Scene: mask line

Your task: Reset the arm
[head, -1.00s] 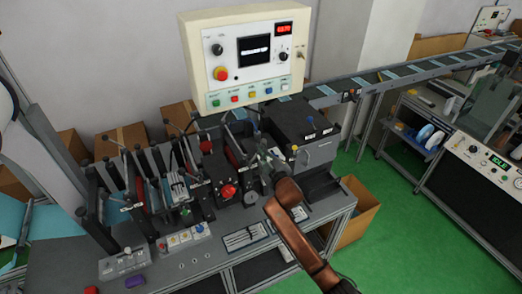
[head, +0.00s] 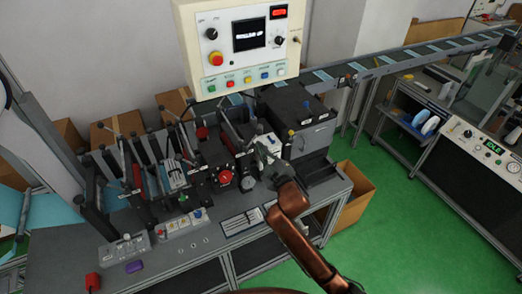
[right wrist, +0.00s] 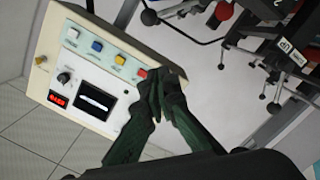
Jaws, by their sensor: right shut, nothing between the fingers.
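My right gripper (head: 262,148) reaches over the back right of the machine bench in the head view, at the end of my copper-coloured arm. It is shut and empty. In the right wrist view its dark green-grey fingers (right wrist: 162,78) come together, overlapping the panel's lower edge beside the red button (right wrist: 141,74). The cream control panel (head: 240,72) hangs above the bench with a screen, a red knob and several coloured buttons. It also shows in the right wrist view (right wrist: 45,78). In the head view the gripper is below the panel, apart from it. My left gripper is not in view.
The bench (head: 185,262) carries several levers, clamps and a red knob (head: 226,173). A dark box unit (head: 290,108) stands close to the right of the gripper. A conveyor (head: 400,62) runs behind. A cardboard box (head: 355,190) and green floor (head: 400,240) lie to the right.

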